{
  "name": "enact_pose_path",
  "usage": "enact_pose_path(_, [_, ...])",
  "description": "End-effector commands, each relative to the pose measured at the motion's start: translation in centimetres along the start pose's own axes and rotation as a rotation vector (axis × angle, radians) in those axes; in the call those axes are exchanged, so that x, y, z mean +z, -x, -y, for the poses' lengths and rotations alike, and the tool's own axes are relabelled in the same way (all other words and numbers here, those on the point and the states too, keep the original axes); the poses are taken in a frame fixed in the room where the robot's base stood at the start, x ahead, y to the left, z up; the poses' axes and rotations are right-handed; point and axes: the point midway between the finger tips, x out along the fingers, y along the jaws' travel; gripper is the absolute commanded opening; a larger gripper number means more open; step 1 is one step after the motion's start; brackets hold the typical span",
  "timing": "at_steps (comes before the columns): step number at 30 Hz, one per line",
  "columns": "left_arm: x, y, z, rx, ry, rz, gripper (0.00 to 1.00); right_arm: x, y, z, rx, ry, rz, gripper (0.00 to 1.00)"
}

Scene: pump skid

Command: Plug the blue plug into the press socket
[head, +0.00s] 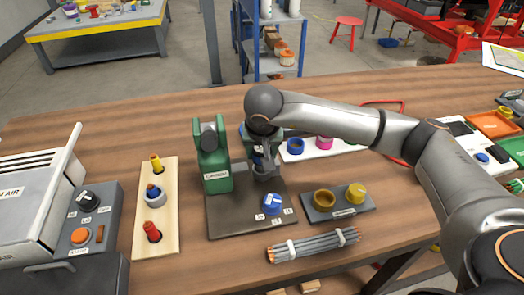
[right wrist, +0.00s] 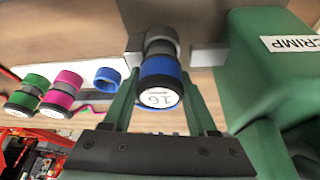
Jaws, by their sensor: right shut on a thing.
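The blue plug (right wrist: 160,82), with a dark band and a white end marked 16, sits between the two fingers of my right gripper (right wrist: 160,105) in the right wrist view. The gripper is shut on it. A grey round piece (right wrist: 160,42) lies in line just beyond the plug; I cannot tell whether it is the press socket or how deep the plug sits. In the head view my right gripper (head: 264,168) is beside the green press (head: 210,160), above its dark base plate (head: 230,219). My arm hides the plug and socket there. My left gripper is not in view.
A blue knob (head: 272,204) stands on the base plate. Behind is a white rack with an empty blue ring (head: 295,146) and a magenta plug (head: 323,142). A cable bundle (head: 313,245) lies in front.

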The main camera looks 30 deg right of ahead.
Motion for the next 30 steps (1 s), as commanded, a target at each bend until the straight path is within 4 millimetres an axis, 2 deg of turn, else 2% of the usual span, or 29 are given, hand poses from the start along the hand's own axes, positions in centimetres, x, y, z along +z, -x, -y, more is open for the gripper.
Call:
enact_pose_path(23, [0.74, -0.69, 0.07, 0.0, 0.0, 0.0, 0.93, 0.42, -1.04, 0.0, 0.0, 0.0, 0.0, 0.0])
enact_pose_path(24, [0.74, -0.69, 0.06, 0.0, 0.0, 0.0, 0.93, 0.42, -1.04, 0.0, 0.0, 0.0, 0.0, 0.63])
enact_pose_path(30, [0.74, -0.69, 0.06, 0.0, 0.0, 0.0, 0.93, 0.43, -1.04, 0.0, 0.0, 0.0, 0.0, 0.85])
